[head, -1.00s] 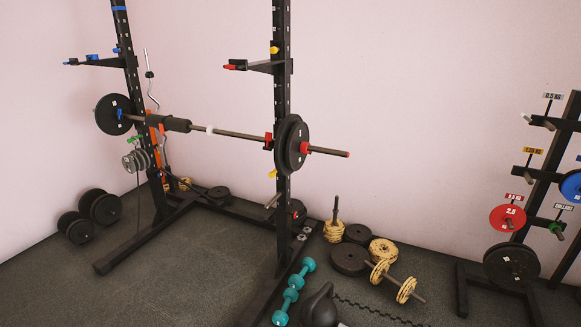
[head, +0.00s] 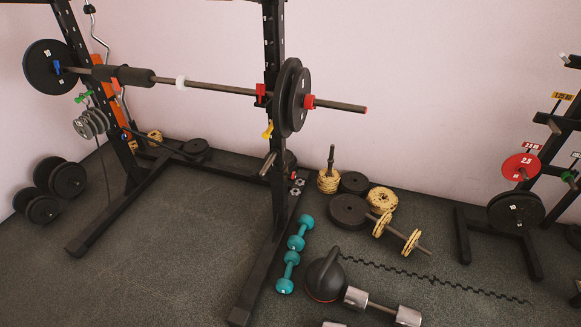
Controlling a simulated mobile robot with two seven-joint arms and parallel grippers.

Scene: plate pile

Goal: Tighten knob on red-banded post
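The right rack post (head: 276,165) is a dark upright with holes; no red band shows on its visible part, and its top is cut off. A red bar hook (head: 261,97) sits on this post under the barbell (head: 225,88). A yellow knob (head: 268,131) sticks out on the left side of the post just below the hook. Whether it is tight cannot be told. The left rack post (head: 98,105) stands farther back, with its top also cut off. Neither of my grippers is in view.
Teal dumbbells (head: 289,272), a black kettlebell (head: 325,276) and chrome dumbbells (head: 380,306) lie right of the rack's foot. Weight plates (head: 348,212) lie behind them. A plate stand (head: 464,235) is at the right. The floor inside the rack (head: 185,240) is clear.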

